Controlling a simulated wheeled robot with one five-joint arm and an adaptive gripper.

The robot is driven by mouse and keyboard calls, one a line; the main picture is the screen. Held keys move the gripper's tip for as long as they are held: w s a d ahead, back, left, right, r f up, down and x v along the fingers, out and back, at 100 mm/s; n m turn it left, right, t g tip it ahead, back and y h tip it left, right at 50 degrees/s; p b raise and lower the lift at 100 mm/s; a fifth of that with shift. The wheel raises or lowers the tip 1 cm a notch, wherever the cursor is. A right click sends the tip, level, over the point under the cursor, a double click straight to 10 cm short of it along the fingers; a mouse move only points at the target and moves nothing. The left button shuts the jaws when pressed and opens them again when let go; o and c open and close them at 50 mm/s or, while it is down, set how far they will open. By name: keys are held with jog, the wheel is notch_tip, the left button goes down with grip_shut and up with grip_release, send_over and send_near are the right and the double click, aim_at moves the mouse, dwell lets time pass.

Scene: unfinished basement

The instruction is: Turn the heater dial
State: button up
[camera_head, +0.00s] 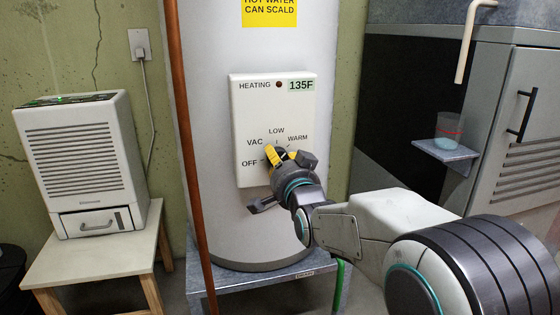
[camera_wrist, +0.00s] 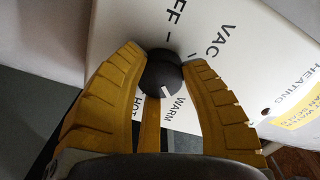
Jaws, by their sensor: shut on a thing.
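The heater dial (camera_wrist: 160,72) is a round black knob with a white pointer mark, on the white control panel (camera_head: 255,105) of a tall grey water heater (camera_head: 205,60). My gripper (camera_head: 280,153) reaches up to the panel from the lower right. In the wrist view its yellow fingers (camera_wrist: 163,63) are closed around the dial, one on each side. The white mark points down toward WARM there. OFF, VAC, WARM and HOT show in the wrist view; LOW is hidden there by a finger. In the head view the gripper covers most of the dial and HOT.
A copper pipe (camera_head: 185,130) runs down the heater's left front. A white dehumidifier (camera_head: 82,160) stands on a small table (camera_head: 100,255) at left. A small shelf (camera_head: 445,150) with a clear cup (camera_head: 448,128) and a grey cabinet (camera_head: 520,130) are at right.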

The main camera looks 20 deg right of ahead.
jog(key=shift+a+f+m, duration=0.1)
jog(key=shift+f+m, duration=0.05)
jog(key=shift+m, duration=0.45)
jog(key=o, duration=1.2)
jog(key=shift+s, duration=5.95)
